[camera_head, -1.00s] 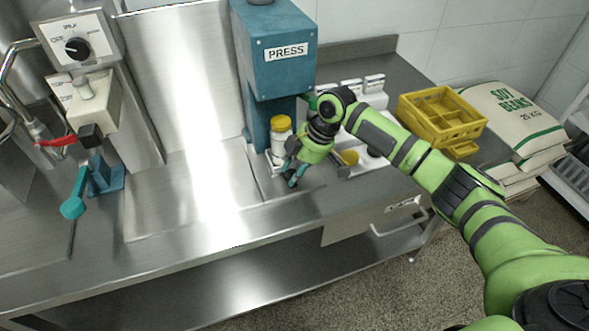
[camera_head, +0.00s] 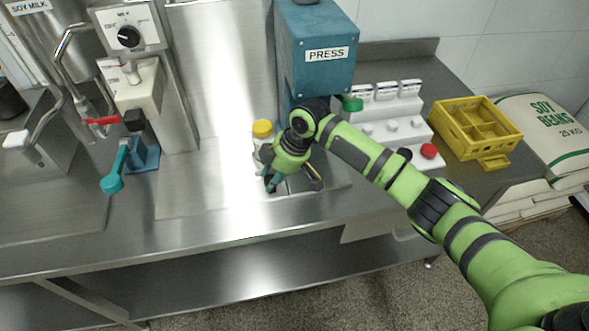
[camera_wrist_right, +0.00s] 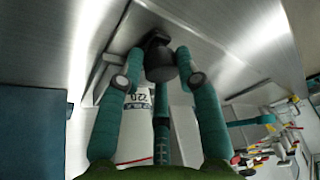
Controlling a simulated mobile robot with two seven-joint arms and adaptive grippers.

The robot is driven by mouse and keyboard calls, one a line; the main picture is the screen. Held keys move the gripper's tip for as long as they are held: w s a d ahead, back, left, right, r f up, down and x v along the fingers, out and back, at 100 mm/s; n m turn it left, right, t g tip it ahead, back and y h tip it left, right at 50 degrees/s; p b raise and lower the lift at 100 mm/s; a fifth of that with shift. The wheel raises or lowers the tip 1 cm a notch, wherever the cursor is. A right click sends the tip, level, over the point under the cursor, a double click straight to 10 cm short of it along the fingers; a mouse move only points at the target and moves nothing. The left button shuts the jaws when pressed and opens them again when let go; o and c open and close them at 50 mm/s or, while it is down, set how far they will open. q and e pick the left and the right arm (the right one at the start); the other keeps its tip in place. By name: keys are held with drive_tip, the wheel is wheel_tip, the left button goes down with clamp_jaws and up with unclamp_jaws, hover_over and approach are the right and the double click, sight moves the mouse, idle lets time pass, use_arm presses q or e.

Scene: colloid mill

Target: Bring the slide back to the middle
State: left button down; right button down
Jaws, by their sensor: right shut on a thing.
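The slide (camera_head: 301,184) is a metal carriage at the foot of the blue press (camera_head: 316,72), largely hidden by my right arm. A white bottle with a yellow cap (camera_head: 262,128) stands at its left, left of the press column. A yellow-edged part shows at its right end. My right gripper (camera_head: 270,182) is at the slide's front, just before the bottle. In the right wrist view its teal fingers are shut around a black knob (camera_wrist_right: 160,62), and the white bottle (camera_wrist_right: 137,115) shows behind them. My left gripper is not in view.
A white panel with a green button (camera_head: 352,104) and a red button (camera_head: 428,151) stands right of the press. A yellow crate (camera_head: 475,130) is farther right. A teal lever (camera_head: 112,182) is at the left. The steel counter between lever and bottle is clear.

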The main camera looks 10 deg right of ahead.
drive_tip(key=shift+a+r, duration=0.15)
drive_tip(key=shift+a, duration=2.7)
drive_tip(key=c, duration=0.9)
unclamp_jaws()
drive_tip(key=shift+s, duration=0.1)
drive_tip(key=v, duration=1.2)
drive_tip(key=shift+a, duration=0.15)
